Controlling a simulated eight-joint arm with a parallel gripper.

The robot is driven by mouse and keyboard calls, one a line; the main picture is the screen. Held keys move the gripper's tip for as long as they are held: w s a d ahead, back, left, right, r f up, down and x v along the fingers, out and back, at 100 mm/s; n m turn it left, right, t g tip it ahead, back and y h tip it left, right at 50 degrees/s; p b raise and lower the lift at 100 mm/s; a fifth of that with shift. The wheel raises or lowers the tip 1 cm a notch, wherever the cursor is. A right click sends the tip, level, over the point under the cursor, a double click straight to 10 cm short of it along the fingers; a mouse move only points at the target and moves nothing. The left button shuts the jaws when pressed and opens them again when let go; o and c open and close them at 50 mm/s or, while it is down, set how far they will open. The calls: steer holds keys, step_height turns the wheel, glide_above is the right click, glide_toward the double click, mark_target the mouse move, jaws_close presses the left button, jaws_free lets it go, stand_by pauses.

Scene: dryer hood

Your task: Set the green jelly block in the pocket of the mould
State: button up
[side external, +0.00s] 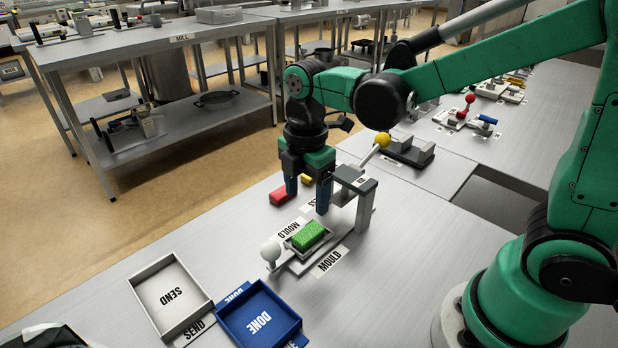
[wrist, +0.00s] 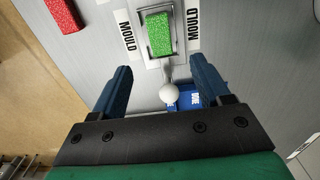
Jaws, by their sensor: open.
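The green jelly block (side external: 308,235) lies in the pocket of the mould (side external: 292,247), a metal tray with a white ball knob. In the wrist view the block (wrist: 159,34) lies within the frame of the mould (wrist: 146,58), its long side roughly along the frame. I cannot tell whether it rests fully flat. My gripper (side external: 307,201) points down above the table, behind the block in the side view. Its blue fingers are spread and empty, apart from the block; they also show in the wrist view (wrist: 162,75).
A grey post with an arm and yellow ball lever (side external: 382,139) stands close beside my gripper. A red block (side external: 279,197) and a yellow block (side external: 307,179) lie behind. A SEND tray (side external: 146,274) and a blue DONE tray (side external: 234,336) stand at front left.

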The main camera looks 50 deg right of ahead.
steer(key=s+d+r+m+t, duration=0.2)
steer(key=m+t, duration=0.1)
steer(key=m, duration=0.6)
steer(key=s+d+r+m+t, duration=0.1)
steer(key=m+t, duration=0.3)
steer(key=m, duration=0.5)
steer(key=shift+s+d+r, duration=0.4)
steer(key=shift+d+r, duration=0.05)
